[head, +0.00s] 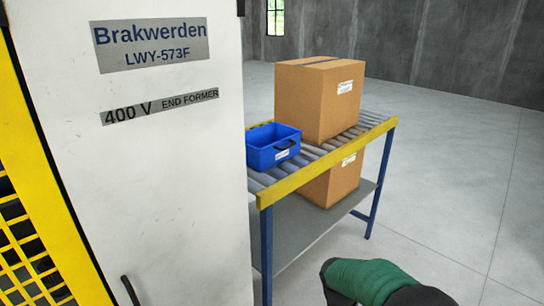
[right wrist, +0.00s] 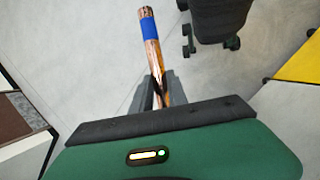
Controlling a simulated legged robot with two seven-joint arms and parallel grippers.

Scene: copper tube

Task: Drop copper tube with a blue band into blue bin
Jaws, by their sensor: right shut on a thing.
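The copper tube (right wrist: 153,52) with a blue band (right wrist: 150,30) near its far end shows in the right wrist view. My right gripper (right wrist: 158,88) is shut on the tube, which points away from the palm; its lower part is partly hidden between the fingers. The blue bin (head: 270,151) stands on the roller conveyor in the head view, left of a large cardboard box. In the head view only a green part of my right arm shows at the bottom, with the gripper and tube out of frame. My left gripper is in neither view.
The roller conveyor (head: 317,169) has a yellow side rail and blue legs. A large cardboard box (head: 318,101) stands on it and another box (head: 331,184) sits on the shelf below. A white machine cabinet (head: 165,190) fills the left. The floor at right is clear.

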